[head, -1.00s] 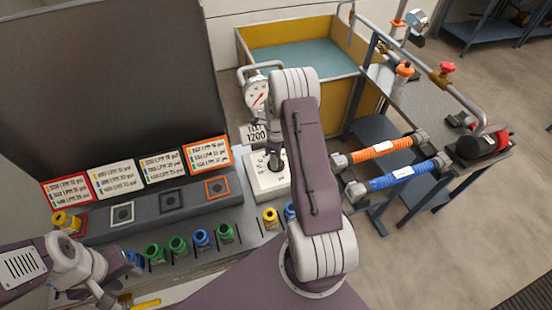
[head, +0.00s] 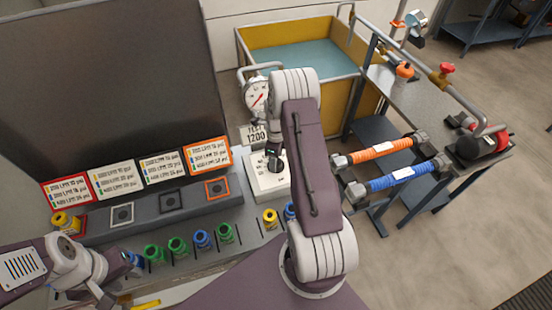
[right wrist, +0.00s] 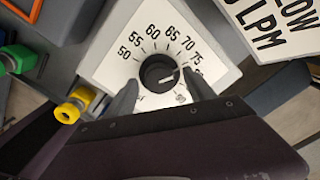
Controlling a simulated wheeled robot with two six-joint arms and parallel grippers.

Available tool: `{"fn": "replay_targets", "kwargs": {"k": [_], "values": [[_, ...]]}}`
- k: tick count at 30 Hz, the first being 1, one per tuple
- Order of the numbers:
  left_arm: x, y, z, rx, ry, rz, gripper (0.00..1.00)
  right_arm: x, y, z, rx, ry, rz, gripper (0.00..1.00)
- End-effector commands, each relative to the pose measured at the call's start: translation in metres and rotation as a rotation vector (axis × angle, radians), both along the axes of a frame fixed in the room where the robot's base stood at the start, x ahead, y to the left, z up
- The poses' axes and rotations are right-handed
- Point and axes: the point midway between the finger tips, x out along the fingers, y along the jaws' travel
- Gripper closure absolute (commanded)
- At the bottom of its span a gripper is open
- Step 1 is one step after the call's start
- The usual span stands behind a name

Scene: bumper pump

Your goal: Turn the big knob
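The big knob (right wrist: 158,73) is dark and round. It sits on a white dial plate (right wrist: 112,66) marked from 50 upward in fives. A pale mark on the knob points right, toward the high end. In the head view the knob (head: 275,164) stands on the white box (head: 268,187). My right gripper (right wrist: 161,84) is open, with one finger on each side of the knob. Gaps seem to show between fingers and knob. My left gripper (head: 112,283) is low at the left, away from the knob; its finger opening is unclear.
A gauge (head: 257,95) and a flow sign (head: 254,135) stand behind the dial. Several coloured caps, including a yellow one (head: 270,219), line the panel front. Orange (head: 385,150) and blue (head: 400,176) hoses lie to the right. A yellow-walled tank (head: 253,76) stands behind.

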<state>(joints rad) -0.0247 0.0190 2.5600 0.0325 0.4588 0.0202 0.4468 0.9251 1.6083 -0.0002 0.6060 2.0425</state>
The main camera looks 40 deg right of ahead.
Motion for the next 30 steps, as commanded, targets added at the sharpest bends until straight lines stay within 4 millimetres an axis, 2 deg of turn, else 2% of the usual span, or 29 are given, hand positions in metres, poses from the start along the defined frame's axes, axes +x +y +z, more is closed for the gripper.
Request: {"fn": "replay_targets", "kwargs": {"k": [2, 9, 15, 30], "values": [[0.000, 0.000, -0.002, 0.000, 0.000, 0.000, 0.64, 0.001, 0.000, 0.005, -0.001, -0.002, 0.000, 0.37], [0.000, 0.000, -0.012, 0.000, 0.000, 0.000, 0.64, 0.001, -0.001, 0.056, -0.003, -0.006, 0.000, 0.37], [0.000, 0.000, -0.014, 0.000, 0.000, 0.000, 0.64, 0.000, 0.000, 0.086, -0.002, -0.004, 0.000, 0.37], [0.000, 0.000, -0.014, 0.000, 0.000, 0.000, 0.64, 0.000, 0.000, 0.091, 0.000, -0.001, 0.000, 0.37]]}}
